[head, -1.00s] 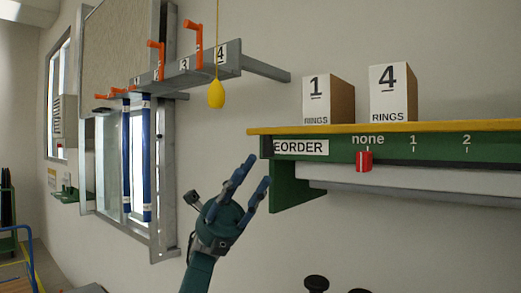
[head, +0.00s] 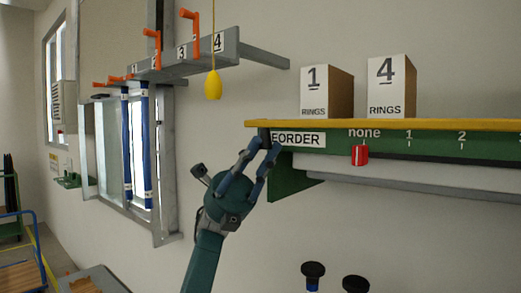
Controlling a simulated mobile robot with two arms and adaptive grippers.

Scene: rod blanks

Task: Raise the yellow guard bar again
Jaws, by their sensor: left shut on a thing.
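A yellow strip (head: 400,123) runs along the front edge of a green shelf on the wall. I cannot tell whether it is the guard bar. My left gripper (head: 264,143) is at the left end of the shelf front, just under the yellow strip. Its fingers are closed around a small dark piece (head: 264,134) beside the REORDER label (head: 299,139) and hide the label's first letter. My right gripper is not in view.
Two number boxes, 1 (head: 314,90) and 4 (head: 385,85), stand on the shelf. A red slider (head: 360,155) hangs at "none". A yellow pull knob (head: 213,85) hangs on a cord by the grey rack (head: 200,55) with orange handles. Black knobs (head: 313,269) show below.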

